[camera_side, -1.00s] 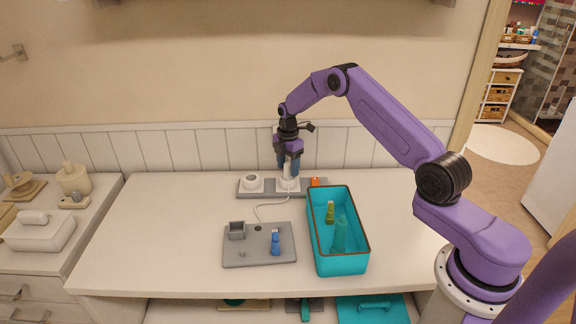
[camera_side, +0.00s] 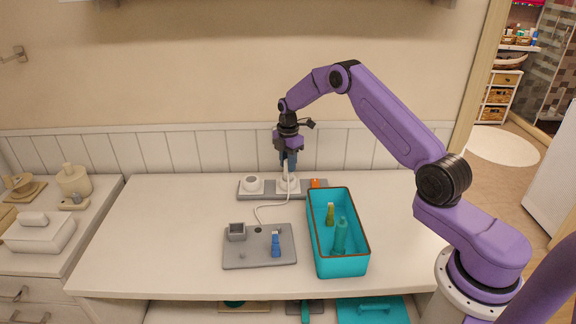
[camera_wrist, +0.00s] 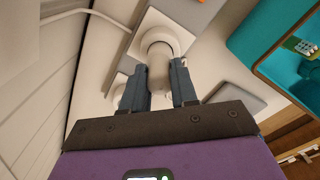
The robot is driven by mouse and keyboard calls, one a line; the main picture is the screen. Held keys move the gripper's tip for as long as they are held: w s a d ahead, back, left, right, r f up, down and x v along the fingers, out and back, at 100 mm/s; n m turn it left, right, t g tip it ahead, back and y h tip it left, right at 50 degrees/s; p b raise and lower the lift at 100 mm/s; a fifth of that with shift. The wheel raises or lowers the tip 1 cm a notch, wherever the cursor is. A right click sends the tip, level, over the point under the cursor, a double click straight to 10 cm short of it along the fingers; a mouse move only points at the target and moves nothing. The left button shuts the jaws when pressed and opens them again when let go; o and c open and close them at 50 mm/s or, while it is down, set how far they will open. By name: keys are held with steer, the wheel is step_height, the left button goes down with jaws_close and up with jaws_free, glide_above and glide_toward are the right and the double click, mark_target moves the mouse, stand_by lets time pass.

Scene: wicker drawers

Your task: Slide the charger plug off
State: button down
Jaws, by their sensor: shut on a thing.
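The white charger plug (camera_wrist: 158,72) is between the two blue-grey fingers of my gripper (camera_wrist: 157,88), which is shut on it. In the side view my gripper (camera_side: 288,163) points down over the round white socket (camera_side: 288,186) on the grey strip (camera_side: 268,190). The plug's lower end is still at the socket's round rim (camera_wrist: 160,42); how deep it sits is hidden. A white cord (camera_side: 263,207) runs from the strip toward the grey tray.
A second round white socket (camera_side: 252,184) and an orange switch (camera_side: 316,183) are on the strip. A teal bin (camera_side: 340,265) with bottles stands front right. A grey tray (camera_side: 258,262) holds a cup and a blue item. The left tabletop is clear.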

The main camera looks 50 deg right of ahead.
steer(key=shift+r, duration=1.9)
